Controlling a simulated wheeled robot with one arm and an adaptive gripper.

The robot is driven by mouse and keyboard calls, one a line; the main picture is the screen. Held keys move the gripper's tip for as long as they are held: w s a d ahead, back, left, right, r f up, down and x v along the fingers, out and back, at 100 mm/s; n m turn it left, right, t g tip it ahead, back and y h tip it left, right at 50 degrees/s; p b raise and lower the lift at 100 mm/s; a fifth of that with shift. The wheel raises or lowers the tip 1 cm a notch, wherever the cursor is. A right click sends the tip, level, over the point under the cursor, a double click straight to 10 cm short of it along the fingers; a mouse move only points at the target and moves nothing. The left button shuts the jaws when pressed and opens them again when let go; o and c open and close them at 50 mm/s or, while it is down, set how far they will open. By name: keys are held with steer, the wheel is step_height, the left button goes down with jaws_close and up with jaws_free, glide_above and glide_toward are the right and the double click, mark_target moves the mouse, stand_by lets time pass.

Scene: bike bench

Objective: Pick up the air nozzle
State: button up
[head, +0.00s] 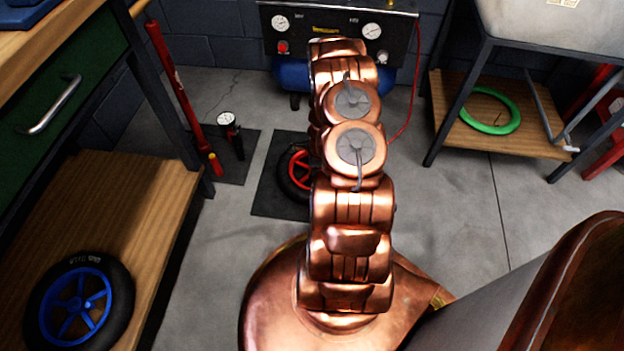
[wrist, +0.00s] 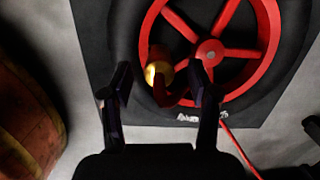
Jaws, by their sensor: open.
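The air nozzle (wrist: 159,73), red with a yellow round end, shows in the wrist view. It appears to lie over the red-rimmed wheel (wrist: 268,45), near the lower left of its rim. My gripper (wrist: 159,86) is open, with one dark finger on each side of the nozzle in the picture. I cannot tell how far above the nozzle the fingertips are. In the head view my copper arm hides the gripper, the nozzle and much of the wheel (head: 284,178).
The wheel lies on a black mat (head: 270,203) on the grey floor. A compressor (head: 400,38) with a red hose (head: 409,112) stands behind. A red floor pump (head: 172,75) and a bench with a blue-rimmed wheel (head: 119,292) are left. A shelf with a green ring (head: 512,119) is right.

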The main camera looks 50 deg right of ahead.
step_height(320, 180, down, 2)
steer(key=shift+a+f, duration=0.1)
steer(key=shift+a, duration=0.05)
steer(key=shift+w, duration=0.1)
steer(key=shift+c, duration=0.2)
jaws_close()
